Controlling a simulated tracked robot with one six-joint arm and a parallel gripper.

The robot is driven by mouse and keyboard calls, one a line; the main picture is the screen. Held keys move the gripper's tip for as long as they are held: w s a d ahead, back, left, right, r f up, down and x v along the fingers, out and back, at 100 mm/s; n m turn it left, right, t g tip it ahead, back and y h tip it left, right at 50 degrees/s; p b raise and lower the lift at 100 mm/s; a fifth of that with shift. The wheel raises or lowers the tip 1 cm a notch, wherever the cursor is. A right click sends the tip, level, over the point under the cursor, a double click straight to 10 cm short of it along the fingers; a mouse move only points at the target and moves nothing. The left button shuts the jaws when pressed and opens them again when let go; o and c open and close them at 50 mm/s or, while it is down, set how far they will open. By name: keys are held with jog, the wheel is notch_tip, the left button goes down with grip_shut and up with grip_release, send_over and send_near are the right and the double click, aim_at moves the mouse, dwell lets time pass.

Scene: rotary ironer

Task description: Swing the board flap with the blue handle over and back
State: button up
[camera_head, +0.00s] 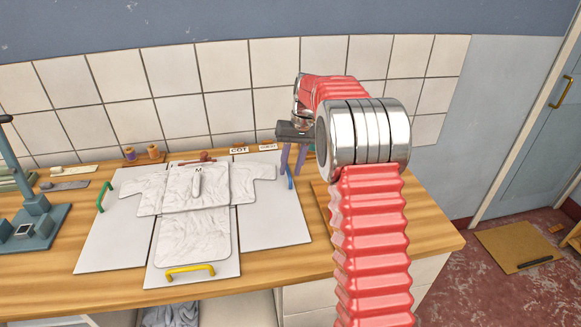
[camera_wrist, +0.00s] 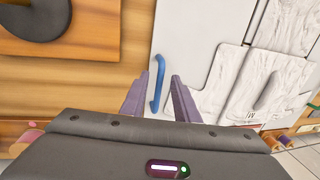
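The folding board has a white right flap (camera_head: 278,226) with a blue handle (camera_head: 290,177) near its outer right edge. The flap lies flat on the wooden counter. A white shirt (camera_head: 190,235) is spread over the board, one sleeve reaching onto this flap. My gripper (camera_head: 292,172) is above the blue handle, its purple fingers pointing down, open. In the wrist view, the blue handle (camera_wrist: 156,84) shows between the two fingers of my gripper (camera_wrist: 167,68). I cannot tell whether the fingers touch it. The wrist housing hides the fingers' bases.
A green handle (camera_head: 103,196) is on the left flap and a yellow handle (camera_head: 190,271) on the front flap. A blue-grey device (camera_head: 38,220) stands at left. Thread spools (camera_head: 153,152) are near the tiled wall. A wooden plate with a dark disc (camera_wrist: 45,45) lies beside the flap.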

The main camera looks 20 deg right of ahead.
jog(key=shift+f, duration=0.15)
jog(key=shift+c, duration=0.3)
grip_shut()
dwell(0.3)
